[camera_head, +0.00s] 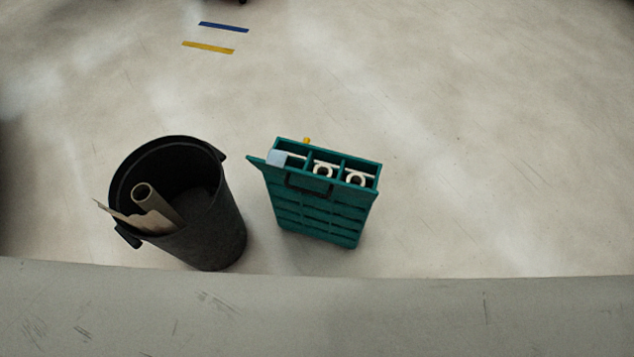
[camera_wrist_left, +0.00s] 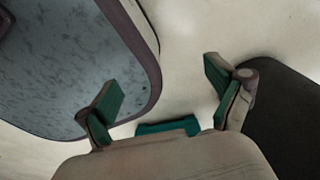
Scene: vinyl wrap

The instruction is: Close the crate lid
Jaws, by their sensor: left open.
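The teal crate (camera_head: 318,213) stands on the floor in the middle of the head view. Its top is open, with dividers and white rings (camera_head: 323,170) inside. A thin teal flap (camera_head: 257,161) sticks out at its upper left corner and may be the lid, seen nearly edge-on. My left gripper (camera_wrist_left: 162,80) shows only in the left wrist view, open, with nothing between its green-padded fingers. A teal piece (camera_wrist_left: 168,127) shows beyond the palm, mostly hidden; it may be the crate. My right gripper is not in view.
A black bin (camera_head: 214,225) with a cardboard tube (camera_head: 150,200) and a torn sheet stands left of the crate. A scratched grey surface (camera_head: 330,315) spans the bottom. Floor right of the crate is clear. Blue (camera_head: 223,27) and yellow (camera_head: 208,47) strips mark the floor behind.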

